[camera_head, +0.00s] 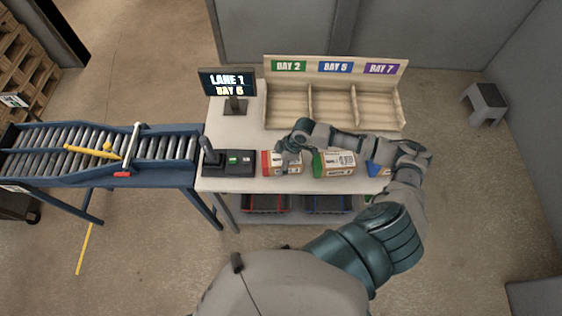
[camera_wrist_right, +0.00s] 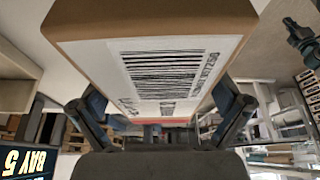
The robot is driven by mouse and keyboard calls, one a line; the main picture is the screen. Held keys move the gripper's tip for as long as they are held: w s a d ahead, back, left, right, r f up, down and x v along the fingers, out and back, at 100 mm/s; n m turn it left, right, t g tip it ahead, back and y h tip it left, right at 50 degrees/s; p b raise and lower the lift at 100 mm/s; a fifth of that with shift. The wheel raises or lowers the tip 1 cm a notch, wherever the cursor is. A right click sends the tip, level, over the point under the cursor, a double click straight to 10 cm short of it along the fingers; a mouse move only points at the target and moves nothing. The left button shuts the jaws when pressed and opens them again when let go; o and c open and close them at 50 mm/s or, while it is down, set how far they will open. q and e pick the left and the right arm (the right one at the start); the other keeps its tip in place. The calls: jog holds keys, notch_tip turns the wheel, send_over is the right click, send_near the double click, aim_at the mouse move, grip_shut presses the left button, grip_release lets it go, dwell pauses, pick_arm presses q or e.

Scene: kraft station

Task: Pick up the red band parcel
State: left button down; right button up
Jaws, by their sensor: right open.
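The red band parcel (camera_head: 266,164) is a brown box with a red band at its left end, lying on the table left of the other parcels. My right gripper (camera_head: 287,154) is at this parcel, over its middle, and hides part of it. In the right wrist view, the parcel (camera_wrist_right: 150,25) fills the upper middle with its white barcode label, and a red strip shows at its far lower edge. The open fingers of my right gripper (camera_wrist_right: 160,110) stand on either side of it; I cannot tell whether they touch. My left gripper is not in view.
A green band parcel (camera_head: 341,160) and a blue band parcel (camera_head: 374,168) lie to the right, the latter partly behind my arm. A wooden bay rack (camera_head: 310,100) stands at the back, beside a screen (camera_head: 227,82). A black device (camera_head: 236,169) is left; a roller conveyor (camera_head: 50,150) adjoins the table.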

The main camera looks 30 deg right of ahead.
jog(key=shift+w+f, duration=0.1)
jog(key=shift+f, duration=0.3)
jog(key=shift+d, duration=0.15)
jog(key=shift+c, duration=0.8)
jog(key=shift+d, duration=0.15)
jog(key=c, duration=1.2)
jog(key=shift+c, duration=0.3)
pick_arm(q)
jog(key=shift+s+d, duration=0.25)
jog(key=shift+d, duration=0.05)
pick_arm(e)
jog(key=shift+a, duration=0.2)
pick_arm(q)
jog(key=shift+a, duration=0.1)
pick_arm(e)
jog(key=shift+r, duration=0.1)
